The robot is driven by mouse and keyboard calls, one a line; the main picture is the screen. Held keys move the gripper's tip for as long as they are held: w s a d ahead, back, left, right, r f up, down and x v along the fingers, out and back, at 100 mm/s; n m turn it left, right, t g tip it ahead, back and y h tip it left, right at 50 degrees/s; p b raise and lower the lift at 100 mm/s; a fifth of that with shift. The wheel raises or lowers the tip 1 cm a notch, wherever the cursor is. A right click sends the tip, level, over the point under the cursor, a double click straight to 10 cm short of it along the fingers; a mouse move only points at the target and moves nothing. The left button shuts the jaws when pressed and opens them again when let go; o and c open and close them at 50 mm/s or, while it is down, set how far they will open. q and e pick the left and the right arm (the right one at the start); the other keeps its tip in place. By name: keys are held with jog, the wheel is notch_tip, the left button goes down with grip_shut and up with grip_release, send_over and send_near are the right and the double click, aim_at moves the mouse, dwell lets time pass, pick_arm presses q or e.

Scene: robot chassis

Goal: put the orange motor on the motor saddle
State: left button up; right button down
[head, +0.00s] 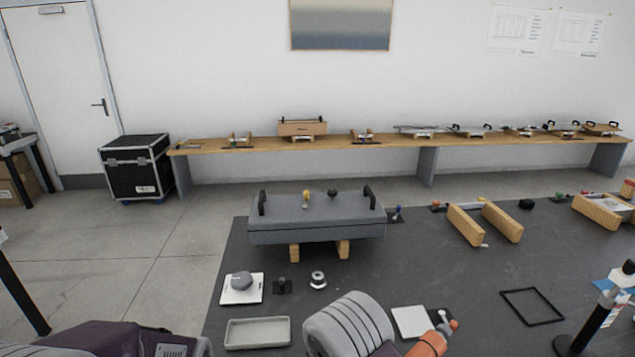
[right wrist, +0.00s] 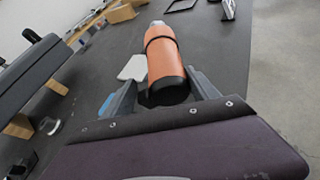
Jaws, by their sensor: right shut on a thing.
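The orange motor (head: 428,344) shows at the bottom edge of the head view, beside a white pad. In the right wrist view the orange motor (right wrist: 176,62) is a cylinder with black bands and a pale tip, pointing away from me. My right gripper (right wrist: 165,92) is shut on its near end, one finger on each side. The grey chassis (head: 315,231) stands on wooden blocks left of the motor and apart from it. I cannot pick out the motor saddle with certainty. My left gripper is not visible; only part of the left arm shows at lower left.
A white pad (head: 408,322), a grey tray (head: 257,333) and a black frame (head: 532,306) lie on the dark mat. A silver ring part (head: 318,280) lies before the chassis. Wooden bars (head: 465,225) stand at the back right. The mat's middle right is mostly clear.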

jog(key=s+a, duration=0.2)
jog(key=a, duration=0.1)
jog(key=shift+s+a+f, duration=0.1)
jog(key=shift+f, duration=0.25)
jog(key=shift+s+d, duration=0.35)
jog(key=shift+d, duration=0.1)
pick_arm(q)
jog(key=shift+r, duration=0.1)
pick_arm(e)
jog(key=shift+a+r, duration=0.1)
jog(key=shift+r, duration=0.05)
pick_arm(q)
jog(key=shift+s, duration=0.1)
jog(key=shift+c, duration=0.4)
pick_arm(e)
jog(key=s+a+r+n+t+y, duration=0.1)
jog(key=a+r+n+t+y, duration=0.2)
jog(key=a+r, duration=0.6)
jog(key=shift+s+a+r+n+y, duration=0.35)
jog(key=shift+a+r+n+y, duration=0.05)
jog(key=shift+a+n, duration=0.25)
